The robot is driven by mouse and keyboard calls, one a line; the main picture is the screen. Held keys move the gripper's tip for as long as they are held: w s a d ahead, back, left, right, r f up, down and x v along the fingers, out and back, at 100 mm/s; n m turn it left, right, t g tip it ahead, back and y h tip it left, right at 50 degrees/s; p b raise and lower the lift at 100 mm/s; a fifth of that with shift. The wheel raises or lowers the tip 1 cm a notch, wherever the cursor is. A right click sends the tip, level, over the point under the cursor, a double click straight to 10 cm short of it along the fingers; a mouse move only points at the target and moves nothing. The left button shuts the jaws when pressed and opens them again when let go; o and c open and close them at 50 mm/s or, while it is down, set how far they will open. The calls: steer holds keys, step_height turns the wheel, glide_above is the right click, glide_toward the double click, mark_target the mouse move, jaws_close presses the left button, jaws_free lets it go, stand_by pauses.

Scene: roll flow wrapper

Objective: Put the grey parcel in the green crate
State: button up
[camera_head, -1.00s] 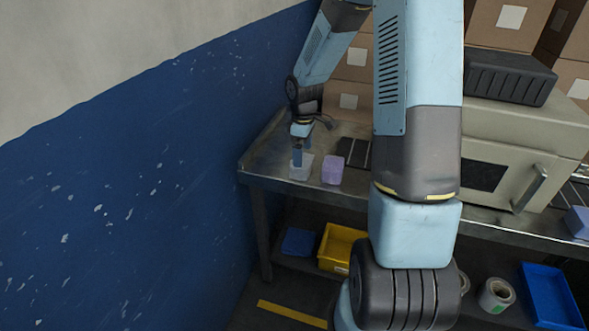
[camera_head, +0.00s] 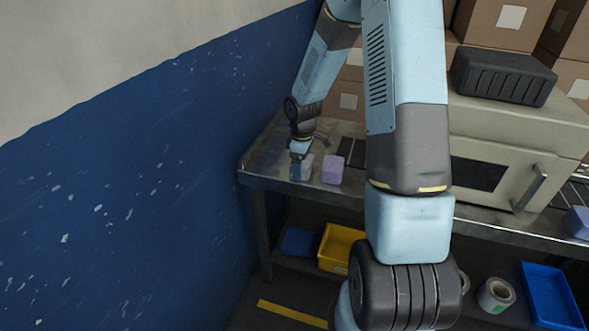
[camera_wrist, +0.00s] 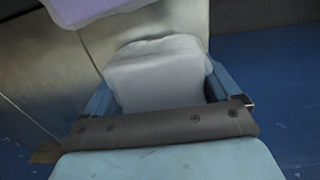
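The grey parcel (camera_wrist: 160,75), pale and soft-looking with rounded edges, is in the middle of the wrist view. In the head view it is mostly hidden behind my gripper (camera_head: 300,169), at the left end of the metal table (camera_head: 262,172). My gripper is down around the parcel, with one blue finger on each side of it. The fingers stand wide apart and look open; contact with the parcel is hard to tell. No green crate shows in either view.
A lilac parcel (camera_head: 333,169) stands close to the right of my gripper. A beige machine (camera_head: 500,150) fills the table further right. A blue wall (camera_head: 150,190) is at left. A yellow bin (camera_head: 335,250) and a blue bin (camera_head: 552,298) are below the table.

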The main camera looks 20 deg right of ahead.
steer(key=c, duration=0.7)
